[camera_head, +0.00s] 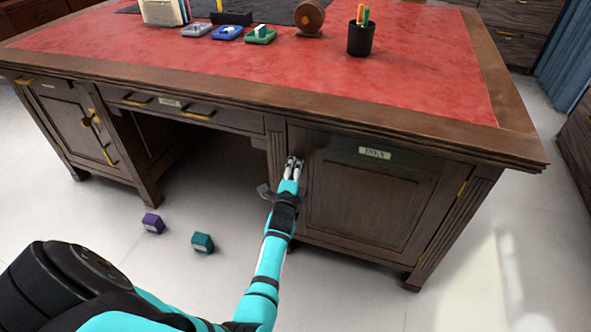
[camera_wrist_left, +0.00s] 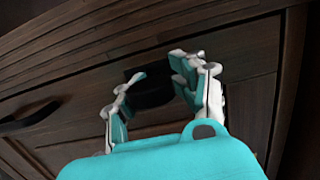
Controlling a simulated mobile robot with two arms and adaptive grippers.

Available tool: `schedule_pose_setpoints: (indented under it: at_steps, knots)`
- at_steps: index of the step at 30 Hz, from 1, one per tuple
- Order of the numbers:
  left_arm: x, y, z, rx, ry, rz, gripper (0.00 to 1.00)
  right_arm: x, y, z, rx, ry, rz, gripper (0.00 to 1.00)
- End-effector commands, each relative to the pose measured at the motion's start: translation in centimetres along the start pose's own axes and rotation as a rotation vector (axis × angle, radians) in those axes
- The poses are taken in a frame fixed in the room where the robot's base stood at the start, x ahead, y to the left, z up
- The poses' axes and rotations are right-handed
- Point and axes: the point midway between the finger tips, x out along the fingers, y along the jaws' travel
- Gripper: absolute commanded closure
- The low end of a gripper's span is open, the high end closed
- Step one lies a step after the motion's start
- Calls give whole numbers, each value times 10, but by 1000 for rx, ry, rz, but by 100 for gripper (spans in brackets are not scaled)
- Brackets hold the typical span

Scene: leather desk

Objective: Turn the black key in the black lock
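My left gripper (camera_head: 292,168) is at the upper left edge of the desk's right cabinet door (camera_head: 358,195). In the left wrist view my left gripper (camera_wrist_left: 155,75) has its two fingers apart, pointing at the dark wood front. A black thing (camera_wrist_left: 150,92) shows between and behind the fingers. It may be the black lock or its key; it is too dark to tell which, or whether a finger touches it. In the head view the gripper hides this spot. My right gripper is in neither view.
The desk's red leather top (camera_head: 420,60) holds a black pen cup (camera_head: 361,39), a round brown object (camera_head: 309,17) and small coloured trays. A purple block (camera_head: 153,223) and a teal block (camera_head: 202,243) lie on the floor. The floor at the right is clear.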

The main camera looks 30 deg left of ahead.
Motion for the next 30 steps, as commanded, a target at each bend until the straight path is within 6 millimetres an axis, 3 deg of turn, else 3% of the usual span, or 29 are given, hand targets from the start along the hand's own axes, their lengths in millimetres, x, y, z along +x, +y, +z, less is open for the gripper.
schedule_pose_setpoints:
  at_steps: [3,11,16,24,30]
  knots:
    - [0,0,-1,-2,1,-1,46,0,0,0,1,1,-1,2]
    - [-1,2,-1,-5,1,4,46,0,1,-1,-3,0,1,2]
    - [-2,-2,0,-97,1,20,46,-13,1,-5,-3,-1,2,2]
    - [-6,-3,2,-549,-1,91,46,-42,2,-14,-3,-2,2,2]
    - [-10,2,3,-882,-1,140,46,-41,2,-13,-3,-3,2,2]
